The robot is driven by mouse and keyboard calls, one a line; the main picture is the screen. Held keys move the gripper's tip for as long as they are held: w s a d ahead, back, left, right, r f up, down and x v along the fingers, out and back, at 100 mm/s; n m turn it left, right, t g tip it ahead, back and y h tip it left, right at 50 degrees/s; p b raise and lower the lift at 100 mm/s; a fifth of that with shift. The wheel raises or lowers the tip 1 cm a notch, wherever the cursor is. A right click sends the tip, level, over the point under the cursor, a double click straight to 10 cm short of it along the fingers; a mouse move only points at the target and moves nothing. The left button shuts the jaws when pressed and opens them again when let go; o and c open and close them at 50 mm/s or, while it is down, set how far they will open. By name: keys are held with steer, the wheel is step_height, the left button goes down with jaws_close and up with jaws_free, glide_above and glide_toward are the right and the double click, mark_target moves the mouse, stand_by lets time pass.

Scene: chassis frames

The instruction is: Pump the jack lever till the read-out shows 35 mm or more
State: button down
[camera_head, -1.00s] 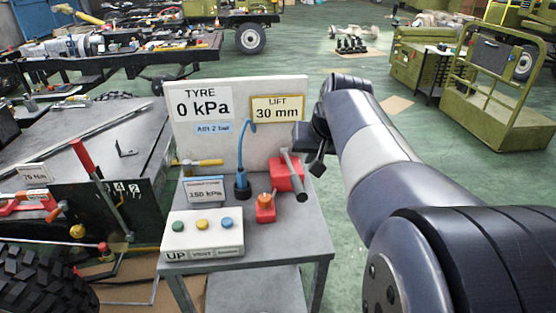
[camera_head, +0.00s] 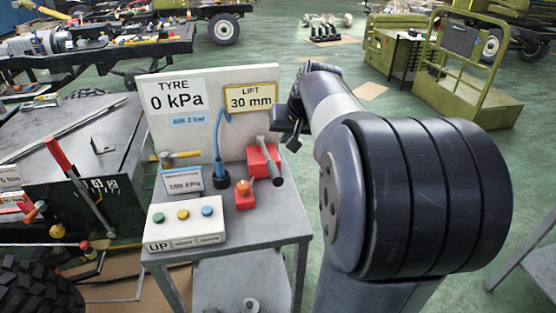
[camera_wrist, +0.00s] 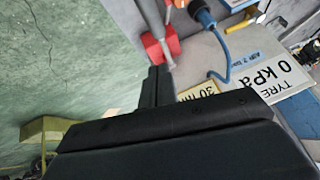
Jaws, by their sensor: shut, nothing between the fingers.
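The lift read-out (camera_head: 251,99) on the upright white board shows 30 mm. A grey lever (camera_head: 270,163) with a dark round end slopes down towards me from a red block (camera_head: 256,160) on the small grey table. I take it for the jack lever. My gripper (camera_head: 292,141) is just right of the lever and the board's edge, and looks shut and empty. In the wrist view the fingers (camera_wrist: 158,82) are close together beside the red block (camera_wrist: 158,46) and the lever (camera_wrist: 154,22). I cannot tell whether they touch the lever.
The board also carries a tyre read-out (camera_head: 178,95) of 0 kPa. A button box (camera_head: 184,224), a hammer (camera_head: 175,156), a blue hose (camera_head: 218,150) and a small red block with an orange knob (camera_head: 244,194) share the table. A red-handled bar (camera_head: 59,157) stands left. Green floor is open behind.

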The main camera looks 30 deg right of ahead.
glide_above(274, 166)
steer(key=s+d, duration=0.1)
step_height(274, 166, down, 5)
steer(key=shift+s+a+f, duration=0.15)
steer(key=shift+f, duration=0.45)
steer(key=shift+s+a+f, duration=0.1)
steer(key=shift+s+f, duration=0.1)
steer(key=shift+f, duration=0.45)
steer(key=shift+s+a+f, duration=0.15)
steer(key=shift+f, duration=0.45)
